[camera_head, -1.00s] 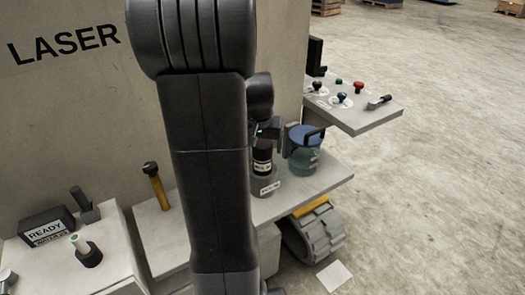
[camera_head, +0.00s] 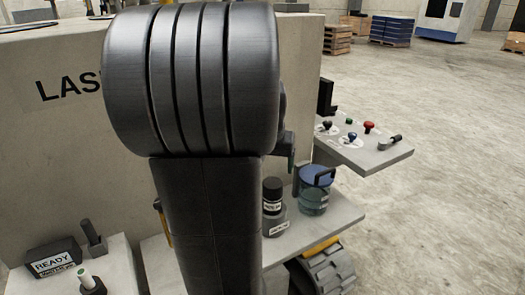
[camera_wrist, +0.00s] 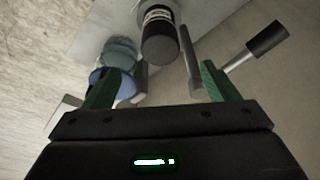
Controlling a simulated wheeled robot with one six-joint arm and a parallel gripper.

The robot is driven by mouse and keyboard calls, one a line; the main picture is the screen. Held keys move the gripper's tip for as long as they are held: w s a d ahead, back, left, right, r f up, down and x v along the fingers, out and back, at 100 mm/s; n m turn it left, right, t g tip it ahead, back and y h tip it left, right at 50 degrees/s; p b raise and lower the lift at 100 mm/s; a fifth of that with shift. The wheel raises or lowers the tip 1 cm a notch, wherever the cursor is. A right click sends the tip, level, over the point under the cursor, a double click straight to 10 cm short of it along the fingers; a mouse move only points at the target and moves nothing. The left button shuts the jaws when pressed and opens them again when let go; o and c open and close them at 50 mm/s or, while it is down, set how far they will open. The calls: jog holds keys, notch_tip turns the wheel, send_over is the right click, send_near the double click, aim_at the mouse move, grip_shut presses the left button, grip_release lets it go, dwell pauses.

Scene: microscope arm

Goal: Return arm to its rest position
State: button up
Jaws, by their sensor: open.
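My arm stands upright in the middle of the head view and hides most of my gripper. Part of the gripper (camera_head: 288,150) shows beside the arm, above the shelf. In the wrist view my gripper (camera_wrist: 160,68) is open, its two green-lined fingers apart and nothing between them. A black-capped bottle (camera_head: 272,191) with a white label stands upright in a grey holder on the shelf. It also shows in the wrist view (camera_wrist: 159,38), beyond the fingers and apart from them. A blue-lidded jug (camera_head: 315,191) stands to its right.
A control shelf (camera_head: 365,155) with coloured knobs and a lever juts out at right. A black READY box (camera_head: 53,262) and a green-tipped switch (camera_head: 88,280) are at lower left. The LASER-marked wall (camera_head: 60,130) stands behind my arm.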

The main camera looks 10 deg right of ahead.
aim_at(273, 191)
jog(key=x, duration=1.3)
jog(key=shift+f+b, duration=0.3)
jog(key=shift+b, duration=0.05)
jog(key=shift+r, duration=0.25)
